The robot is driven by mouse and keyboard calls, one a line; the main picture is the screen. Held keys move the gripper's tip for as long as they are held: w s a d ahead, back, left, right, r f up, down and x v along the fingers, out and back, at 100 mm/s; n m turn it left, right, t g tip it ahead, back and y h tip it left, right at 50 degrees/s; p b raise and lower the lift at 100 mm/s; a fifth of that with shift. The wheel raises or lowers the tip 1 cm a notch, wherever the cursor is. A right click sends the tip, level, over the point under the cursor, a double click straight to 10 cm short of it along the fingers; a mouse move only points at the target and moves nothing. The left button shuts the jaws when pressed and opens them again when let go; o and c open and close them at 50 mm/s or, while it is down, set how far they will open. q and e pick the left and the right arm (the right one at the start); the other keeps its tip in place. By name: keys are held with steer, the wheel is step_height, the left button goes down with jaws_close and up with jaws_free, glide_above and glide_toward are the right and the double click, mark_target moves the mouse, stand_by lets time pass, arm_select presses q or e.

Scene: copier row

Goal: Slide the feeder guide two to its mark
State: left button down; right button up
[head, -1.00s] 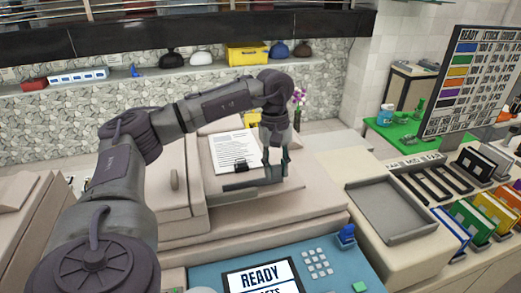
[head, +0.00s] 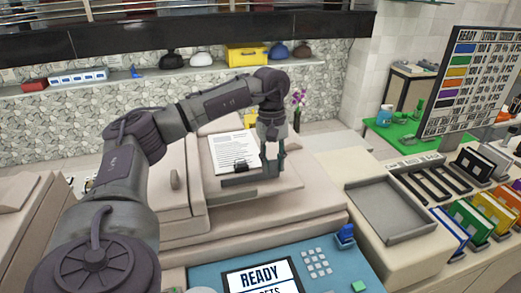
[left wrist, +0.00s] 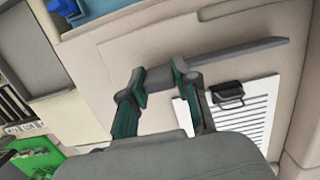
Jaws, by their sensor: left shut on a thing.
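The feeder guide (head: 238,180) is a long dark grey bar lying across the copier's feeder tray, along the near edge of a printed sheet (head: 235,148). My left gripper (head: 270,170) reaches down over the tray and is shut on the right end of the guide. In the left wrist view the two teal-grey fingers (left wrist: 165,80) straddle one end of the guide (left wrist: 235,58), whose free length runs off to the right. A black clip (left wrist: 229,94) sits on the sheet close to the guide. I cannot make out the mark.
The blue control panel (head: 205,279) with a READY screen is in front. An empty grey tray (head: 389,235) stands on the right, with coloured binders (head: 470,216) beyond it. The beige copier top right of the gripper is clear.

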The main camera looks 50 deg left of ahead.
arm_select(q)
steer(key=shift+w+a+f, duration=0.2)
steer(key=shift+a+f, duration=0.2)
steer(key=shift+a, duration=0.35)
steer(key=shift+w+a+p, duration=0.25)
steer(key=shift+w+a, duration=0.1)
steer(key=shift+a, duration=0.3)
steer(key=shift+w+a+p, duration=0.25)
steer(key=shift+w+a, duration=0.1)
steer(key=shift+a, duration=0.25)
steer(key=c, duration=1.4)
jaws_free()
steer(key=shift+o, duration=0.2)
